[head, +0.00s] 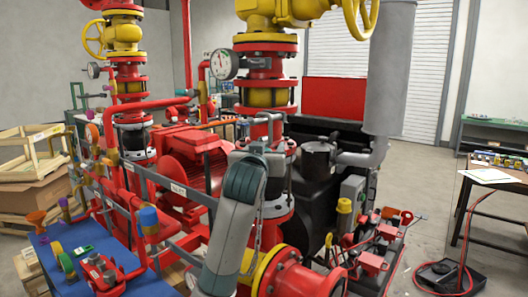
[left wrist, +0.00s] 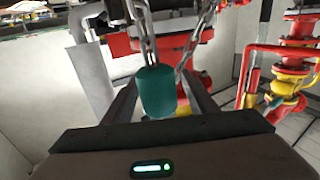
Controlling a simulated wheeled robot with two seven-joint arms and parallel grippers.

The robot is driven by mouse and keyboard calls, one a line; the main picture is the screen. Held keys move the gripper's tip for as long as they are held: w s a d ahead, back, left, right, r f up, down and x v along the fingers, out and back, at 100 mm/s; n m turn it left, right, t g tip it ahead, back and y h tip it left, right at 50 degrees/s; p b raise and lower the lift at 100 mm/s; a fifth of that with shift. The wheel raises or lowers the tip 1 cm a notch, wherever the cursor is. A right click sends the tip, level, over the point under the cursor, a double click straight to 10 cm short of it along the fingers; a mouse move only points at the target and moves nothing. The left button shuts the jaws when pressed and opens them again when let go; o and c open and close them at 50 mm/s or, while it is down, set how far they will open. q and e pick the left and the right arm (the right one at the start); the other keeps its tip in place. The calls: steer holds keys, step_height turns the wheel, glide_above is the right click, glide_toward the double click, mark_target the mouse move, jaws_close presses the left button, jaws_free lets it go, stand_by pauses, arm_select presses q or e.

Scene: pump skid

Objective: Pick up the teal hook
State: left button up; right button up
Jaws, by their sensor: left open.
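The teal hook shows in the left wrist view as a rounded teal body (left wrist: 157,92) hanging at chain links (left wrist: 146,35). Its lower end and any hook tip cannot be made out. My left gripper (left wrist: 161,80) is open, with one dark finger on each side of the teal body. I cannot tell whether either finger touches it. In the head view my left arm reaches up the middle, and its gripper (head: 262,150) is in front of the red pump piping. I cannot make out the hook there. My right gripper is not in view.
Red and yellow piping with a pressure gauge (head: 224,64) stands close around my left gripper. A red motor (head: 190,160) is to the left and a grey vertical cylinder (head: 390,70) to the right. A blue-topped bench (head: 100,240) is at the lower left.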

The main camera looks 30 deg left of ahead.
arm_select(q)
steer(key=shift+c, duration=0.3)
steer(key=c, duration=1.2)
steer(key=shift+o, duration=0.2)
steer(key=shift+r, duration=0.2)
steer(key=r+b+v, duration=0.3)
steer(key=b+v, duration=0.4)
steer(key=v, duration=1.1)
